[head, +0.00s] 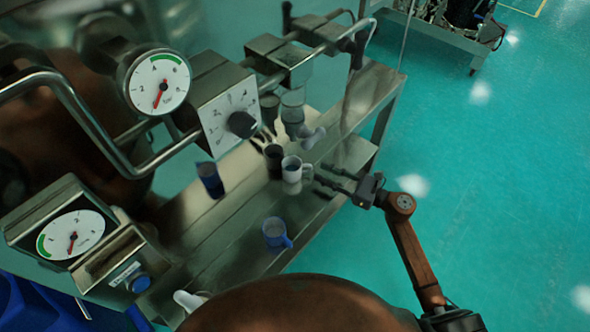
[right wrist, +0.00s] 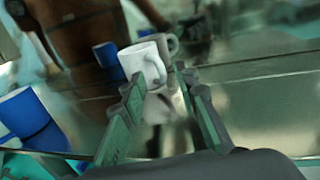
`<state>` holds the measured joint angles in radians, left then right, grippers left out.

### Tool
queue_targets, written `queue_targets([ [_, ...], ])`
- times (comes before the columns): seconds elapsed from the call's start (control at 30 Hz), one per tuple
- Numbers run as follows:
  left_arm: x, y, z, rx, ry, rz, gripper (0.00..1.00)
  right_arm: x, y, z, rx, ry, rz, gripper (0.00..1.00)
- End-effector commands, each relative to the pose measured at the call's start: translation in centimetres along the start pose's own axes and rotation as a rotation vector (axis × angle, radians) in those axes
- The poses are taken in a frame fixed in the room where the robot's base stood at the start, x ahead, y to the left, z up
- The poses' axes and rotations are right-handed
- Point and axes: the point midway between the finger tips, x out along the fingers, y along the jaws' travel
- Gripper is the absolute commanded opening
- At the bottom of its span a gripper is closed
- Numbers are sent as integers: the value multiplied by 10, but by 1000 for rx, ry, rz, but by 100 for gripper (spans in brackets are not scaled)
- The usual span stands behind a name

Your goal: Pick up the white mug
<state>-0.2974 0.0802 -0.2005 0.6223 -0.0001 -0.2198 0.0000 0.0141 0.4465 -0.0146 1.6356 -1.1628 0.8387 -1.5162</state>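The white mug (head: 291,172) stands upright on the metal bench, its handle on the right side facing my right gripper. My right gripper (head: 321,175) is open, with its two fingers pointing left at the mug from just beyond its handle. In the right wrist view the mug (right wrist: 142,63) is just ahead of the fingertips (right wrist: 159,84), and its handle appears between them. I cannot tell whether a finger touches the handle. Nothing is held. My left gripper is not in view.
A dark mug (head: 273,155) stands close behind the white mug. A blue mug (head: 209,180) is to the left, and a blue-handled mug (head: 274,231) stands nearer. Gauges and metal rails (head: 160,82) overhang the bench at left. Open green floor (head: 470,180) lies to the right.

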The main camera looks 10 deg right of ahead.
Motion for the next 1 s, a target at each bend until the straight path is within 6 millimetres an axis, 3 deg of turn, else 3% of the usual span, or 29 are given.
queue_targets([
  [0.2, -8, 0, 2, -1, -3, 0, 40, 27, -2, 1, 1, -1, 0, 28],
  [0.47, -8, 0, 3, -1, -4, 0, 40, 30, -2, 0, 2, 0, 0, 28],
  [0.87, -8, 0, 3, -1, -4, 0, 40, 29, -2, 0, 2, -1, -1, 1],
  [1.0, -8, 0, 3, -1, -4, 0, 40, 29, -2, 0, 2, -1, -1, 0],
])
